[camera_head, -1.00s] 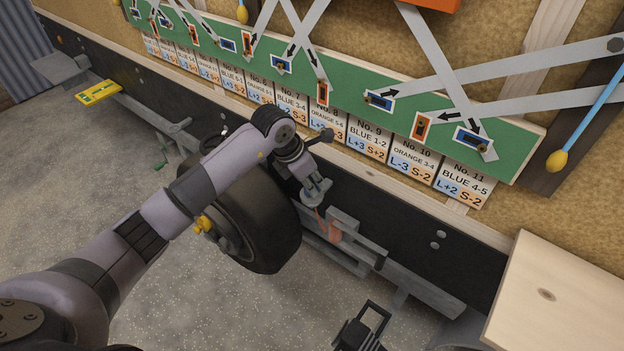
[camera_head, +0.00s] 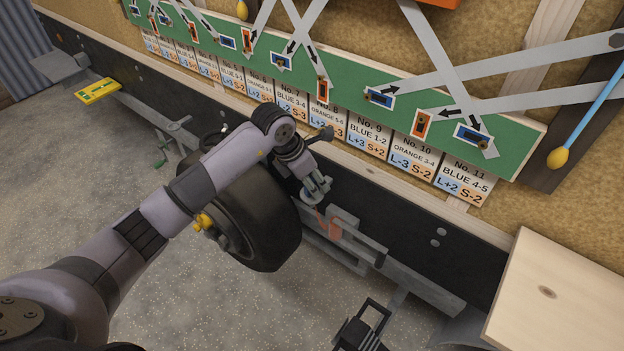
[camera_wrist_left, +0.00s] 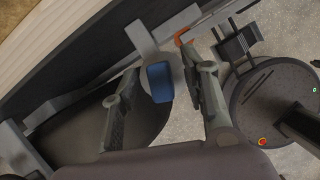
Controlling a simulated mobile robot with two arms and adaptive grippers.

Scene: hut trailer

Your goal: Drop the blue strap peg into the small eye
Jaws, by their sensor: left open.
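My left gripper (camera_head: 317,190) is at the trailer's lower rail, just right of the tyre. In the left wrist view its two fingers (camera_wrist_left: 160,95) stand apart. A blue block-shaped piece (camera_wrist_left: 160,82), which looks like the blue strap peg, lies between them with gaps on both sides. It sits over a round grey end of a flat bar (camera_wrist_left: 141,38). The small eye is not visible as a hole, so I cannot tell whether the peg is in it. My right gripper is not clearly in either view.
An orange bracket (camera_head: 333,230) is on the rail beside the gripper. The black tyre (camera_head: 262,235) is close on the left. A wooden board (camera_head: 560,300) juts out at right. The green board (camera_head: 350,105) with label cards hangs above. Gravelly floor (camera_head: 300,310) is open below.

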